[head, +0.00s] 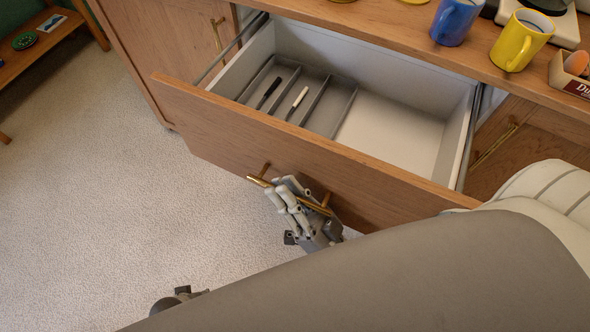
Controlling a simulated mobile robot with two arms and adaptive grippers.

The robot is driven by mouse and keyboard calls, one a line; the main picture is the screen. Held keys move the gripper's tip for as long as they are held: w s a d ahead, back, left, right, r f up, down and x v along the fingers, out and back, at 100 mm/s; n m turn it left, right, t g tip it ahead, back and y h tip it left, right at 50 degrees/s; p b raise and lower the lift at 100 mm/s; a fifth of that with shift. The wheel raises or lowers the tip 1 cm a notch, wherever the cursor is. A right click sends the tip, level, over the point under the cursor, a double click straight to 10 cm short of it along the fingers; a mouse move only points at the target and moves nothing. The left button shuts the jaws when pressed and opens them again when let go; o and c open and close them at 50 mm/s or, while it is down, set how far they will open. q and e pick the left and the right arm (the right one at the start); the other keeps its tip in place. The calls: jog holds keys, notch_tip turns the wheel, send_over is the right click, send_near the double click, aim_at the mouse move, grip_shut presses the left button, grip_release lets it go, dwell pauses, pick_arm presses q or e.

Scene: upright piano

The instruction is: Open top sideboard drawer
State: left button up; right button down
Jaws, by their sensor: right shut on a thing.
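The top sideboard drawer (310,150) is pulled far out, with its wooden front towards me and its pale inside showing. A brass bar handle (262,181) is fixed on the drawer front. My right gripper (298,203) is shut on this handle, with its fingers around the bar near the middle. Much of my right arm is hidden behind a large grey link of mine in the foreground.
A grey divider (318,107) in the drawer holds a black item (268,93) and a white-and-black item (297,102). Blue (455,21) and yellow (522,40) mugs stand on the sideboard top (385,28). Carpet (100,200) lies clear at left.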

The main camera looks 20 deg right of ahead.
jog(key=shift+s+a, duration=0.2)
jog(key=shift+a, duration=0.05)
jog(key=c, duration=1.8)
grip_release()
jog(key=shift+f, duration=0.1)
jog(key=v, duration=1.2)
